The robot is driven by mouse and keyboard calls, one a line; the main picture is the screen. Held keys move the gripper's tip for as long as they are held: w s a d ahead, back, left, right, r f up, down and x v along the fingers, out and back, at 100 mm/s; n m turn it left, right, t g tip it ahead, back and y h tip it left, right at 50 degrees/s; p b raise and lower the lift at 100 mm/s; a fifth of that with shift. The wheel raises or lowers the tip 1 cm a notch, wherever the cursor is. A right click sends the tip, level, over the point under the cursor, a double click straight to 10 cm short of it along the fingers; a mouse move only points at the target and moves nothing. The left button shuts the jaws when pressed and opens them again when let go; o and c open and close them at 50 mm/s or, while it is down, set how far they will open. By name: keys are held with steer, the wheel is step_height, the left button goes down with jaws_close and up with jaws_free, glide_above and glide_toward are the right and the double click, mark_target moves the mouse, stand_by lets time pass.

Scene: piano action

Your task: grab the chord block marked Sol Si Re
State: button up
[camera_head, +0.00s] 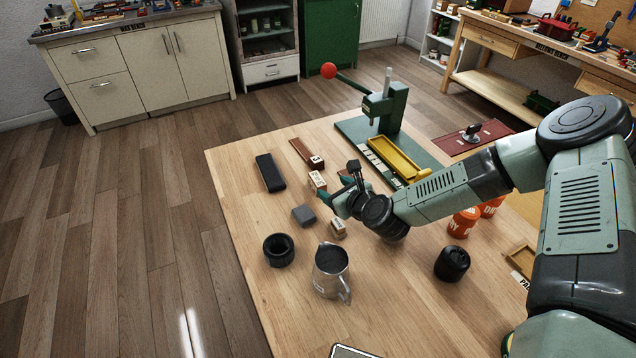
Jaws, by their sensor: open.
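Several small blocks lie on the wooden table near my gripper (341,203). One pale block with dark reddish marks (317,181) is just beyond and left of my gripper. Another small pale block with marks (338,229) is on the near side of it. The lettering is too small to read, so I cannot tell which one is marked Sol Si Re. My gripper is open, low over the table between these two blocks, and nothing shows held in it. My wrist hides part of the table behind it.
A green lever press (386,110) with a yellow tray (396,158) stands behind.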

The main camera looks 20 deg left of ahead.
mark_target(318, 179)
steer(key=shift+w+a+f+m+t, duration=0.1)
steer(key=shift+a+f+m+t, duration=0.15)
steer(key=shift+m, duration=0.35)
steer(key=shift+a+f+m+t, duration=0.15)
steer(key=shift+f+m, duration=0.15)
steer(key=shift+m, duration=0.3)
steer(key=shift+w+a+f, duration=0.15)
steer(key=shift+w, duration=0.05)
steer(key=x, duration=1)
steer(key=shift+w+f, duration=0.1)
steer(key=shift+f, duration=0.05)
steer(key=c, duration=1.1)
